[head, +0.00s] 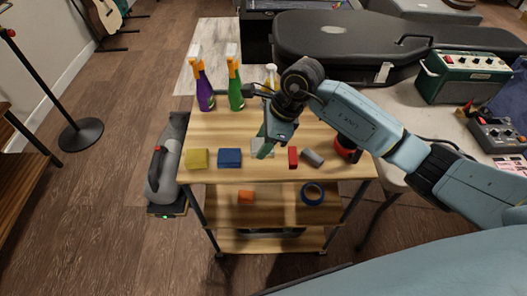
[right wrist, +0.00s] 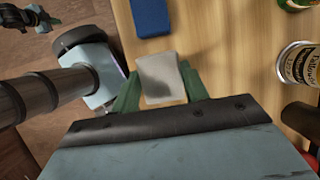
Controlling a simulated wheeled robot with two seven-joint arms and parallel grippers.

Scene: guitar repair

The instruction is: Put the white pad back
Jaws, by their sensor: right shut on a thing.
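The white pad (right wrist: 162,78) is a pale block between the two green fingers of my right gripper (right wrist: 160,88). The right gripper is shut on it, with the fingers at its two sides. In the head view my right gripper (head: 264,146) is over the front middle of the cart's wooden top (head: 225,177), between a blue pad (head: 230,158) and a red pad (head: 293,157). The white pad is partly hidden there by the gripper. I cannot tell whether it touches the top. My left gripper (right wrist: 40,20) shows small at the wrist view's upper left corner; its opening is unclear.
A yellow pad (head: 196,159) is left of the blue one, and a grey cylinder (head: 313,157) is right of the red one. Purple (head: 204,85) and green (head: 235,85) spray bottles stand behind. A can (right wrist: 300,63) stands beyond the gripper. A lower shelf holds blue tape (head: 312,194).

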